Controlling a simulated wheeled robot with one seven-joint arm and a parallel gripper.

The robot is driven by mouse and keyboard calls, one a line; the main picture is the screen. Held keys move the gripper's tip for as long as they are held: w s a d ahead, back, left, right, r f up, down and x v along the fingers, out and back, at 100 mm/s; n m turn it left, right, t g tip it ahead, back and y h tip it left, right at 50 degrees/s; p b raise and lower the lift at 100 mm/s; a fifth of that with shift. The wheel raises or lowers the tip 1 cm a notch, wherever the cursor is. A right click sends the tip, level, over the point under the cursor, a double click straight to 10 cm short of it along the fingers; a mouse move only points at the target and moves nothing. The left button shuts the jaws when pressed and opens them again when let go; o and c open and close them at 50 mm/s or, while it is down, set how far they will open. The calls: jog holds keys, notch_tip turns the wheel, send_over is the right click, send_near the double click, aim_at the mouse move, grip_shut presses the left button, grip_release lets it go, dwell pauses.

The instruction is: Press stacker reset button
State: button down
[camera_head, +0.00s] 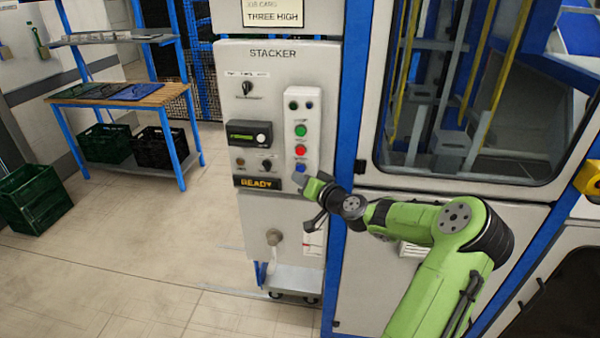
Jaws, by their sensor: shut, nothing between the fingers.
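The stacker control panel (262,80) is a pale grey cabinet front labelled STACKER. A white button strip (314,125) on its right side carries a green button (301,131), a red button (301,150) and a blue button (300,167) at the bottom. The small labels beside the buttons are too small to read. My gripper (305,182) is shut and empty, just below the blue button in the picture, at the strip's lower end. I cannot tell whether it touches the panel.
A READY sign (257,183), a small display (249,134) and knobs sit left of the strip. A blue post (350,90) and a glazed machine enclosure stand to the right. A wooden-topped bench (150,98) with dark crates is at the left; the floor between is clear.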

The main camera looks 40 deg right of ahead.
jog(key=s+a+b, duration=0.1)
jog(key=a, duration=0.1)
jog(key=s+a, duration=0.2)
jog(key=shift+b, duration=0.4)
jog(key=shift+a, duration=0.1)
dwell(0.8)
